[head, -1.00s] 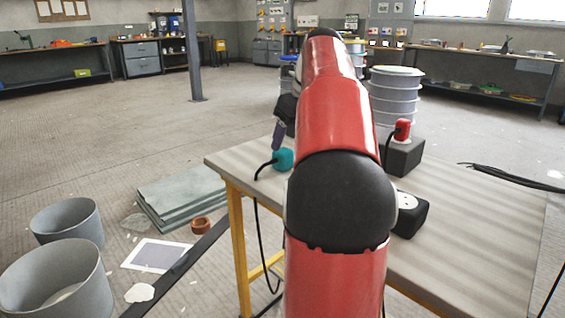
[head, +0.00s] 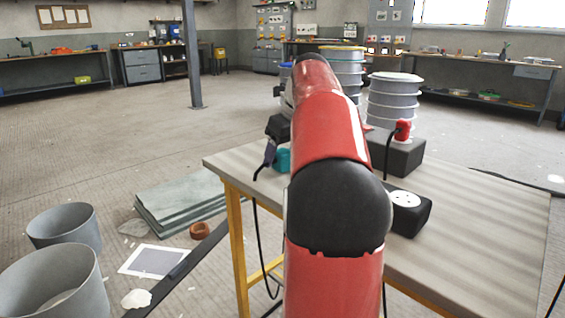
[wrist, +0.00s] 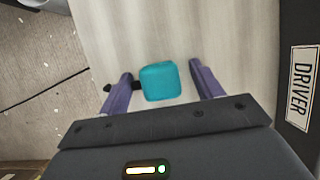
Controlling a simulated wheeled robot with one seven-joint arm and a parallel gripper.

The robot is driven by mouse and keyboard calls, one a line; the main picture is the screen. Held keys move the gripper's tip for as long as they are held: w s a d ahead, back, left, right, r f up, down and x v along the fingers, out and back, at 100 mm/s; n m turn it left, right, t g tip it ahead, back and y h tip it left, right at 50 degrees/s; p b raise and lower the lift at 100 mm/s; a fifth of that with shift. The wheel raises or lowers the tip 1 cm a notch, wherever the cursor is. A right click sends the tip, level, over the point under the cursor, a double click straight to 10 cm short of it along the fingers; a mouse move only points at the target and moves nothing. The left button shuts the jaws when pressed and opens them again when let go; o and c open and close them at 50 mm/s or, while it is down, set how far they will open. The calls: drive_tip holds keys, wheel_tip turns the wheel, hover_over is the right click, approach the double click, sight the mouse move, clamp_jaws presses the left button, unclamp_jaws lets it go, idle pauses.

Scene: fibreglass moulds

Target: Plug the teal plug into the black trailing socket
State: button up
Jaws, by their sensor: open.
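The teal plug (head: 283,160) lies near the left edge of the table, its black cable hanging over that edge. In the wrist view the teal plug (wrist: 160,82) sits between the two purple fingers of my gripper (wrist: 162,85), with gaps on both sides. My gripper (head: 270,152) is open, down at the plug; my arm hides part of it in the head view. The black trailing socket (head: 411,212) with a white round face stands on the table right of my arm, partly hidden by it. Its white face looks empty.
A dark block (head: 398,157) with a red plug (head: 403,130) in it stands farther back on the table (head: 480,215). The right part of the tabletop is clear. Grey buckets (head: 62,228) and stacked sheets (head: 180,200) are on the floor at left.

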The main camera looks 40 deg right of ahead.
sight(283, 150)
drive_tip(key=c, duration=1)
wheel_tip(283, 150, up, 20)
drive_tip(key=p, duration=1.1)
